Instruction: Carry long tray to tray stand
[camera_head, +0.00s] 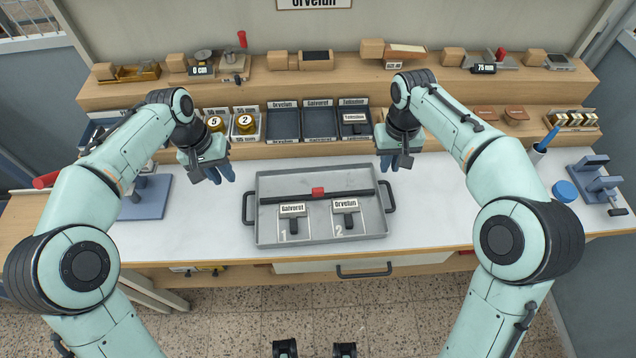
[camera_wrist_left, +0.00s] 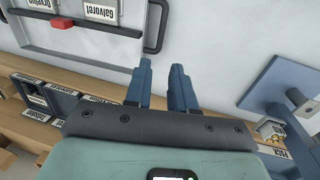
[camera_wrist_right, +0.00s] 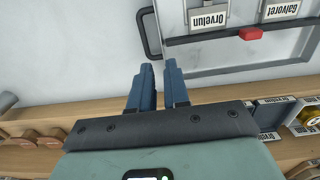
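The long tray (camera_head: 384,222) is a shallow grey tray with a dark handle at each end, lying flat on the white worktop. It holds two label blocks reading Galvoret (camera_head: 292,210) and Orvelun (camera_head: 345,206), and a dark bar (camera_head: 280,198) with a red slider. My left gripper (camera_head: 220,174) is slightly open and empty, beyond and left of the left handle (camera_head: 247,208). My right gripper (camera_head: 390,161) is slightly open and empty, beyond the right handle (camera_head: 390,197). Neither touches the tray. I cannot tell which thing is the tray stand.
Wooden shelves (camera_head: 130,97) with label bins (camera_head: 320,124) and small tools run behind the tray. A blue-grey press (camera_head: 147,198) stands left. A blue lid (camera_head: 564,191) and blue device (camera_head: 597,180) stand right. The worktop is clear on both sides of the tray.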

